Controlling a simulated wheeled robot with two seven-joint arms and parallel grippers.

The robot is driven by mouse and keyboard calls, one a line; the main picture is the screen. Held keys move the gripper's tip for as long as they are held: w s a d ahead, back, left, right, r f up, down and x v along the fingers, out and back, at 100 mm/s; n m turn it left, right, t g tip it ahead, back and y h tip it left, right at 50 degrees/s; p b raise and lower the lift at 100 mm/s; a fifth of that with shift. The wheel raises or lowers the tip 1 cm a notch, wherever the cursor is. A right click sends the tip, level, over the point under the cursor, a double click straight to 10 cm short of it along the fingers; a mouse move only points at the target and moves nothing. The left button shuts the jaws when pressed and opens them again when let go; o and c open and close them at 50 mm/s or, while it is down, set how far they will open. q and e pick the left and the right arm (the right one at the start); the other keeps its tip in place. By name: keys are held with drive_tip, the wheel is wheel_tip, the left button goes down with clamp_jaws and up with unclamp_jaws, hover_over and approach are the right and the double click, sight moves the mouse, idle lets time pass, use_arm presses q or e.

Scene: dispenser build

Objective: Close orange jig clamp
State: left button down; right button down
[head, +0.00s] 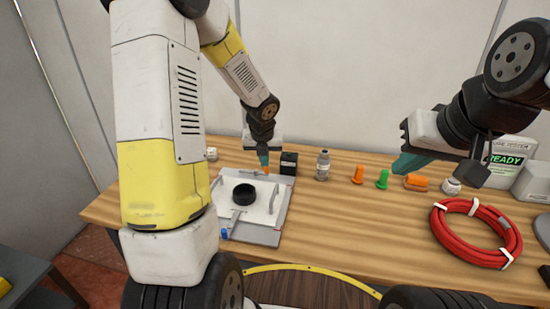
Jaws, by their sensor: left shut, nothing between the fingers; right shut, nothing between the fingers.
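The jig (263,217) is a pale plate on a grey base, lying on the table at left centre. A black round part (244,194) sits in its middle. The orange jig clamp (266,170) shows as a small orange tip with a metal bar at the jig's far edge. My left gripper (263,160) points down, shut and empty, right at the orange tip; I cannot tell whether they touch. A blue-tipped clamp (224,232) is at the jig's near left corner. My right gripper (408,163) is shut and empty, held above the table's right half.
A black box (289,163) and a grey bottle (323,165) stand right of the jig. Orange (358,175) and green (382,179) pieces stand farther right. A red hose coil (476,234) lies at right. The table's front middle is clear.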

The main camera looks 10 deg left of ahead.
use_arm(q)
drive_tip(key=x, duration=0.9)
drive_tip(key=shift+f, duration=0.25)
drive_tip(key=w, duration=0.3)
drive_tip(key=shift+w+a+f, duration=0.2)
drive_tip(key=shift+w+a, duration=0.15)
drive_tip(key=shift+w, duration=0.25)
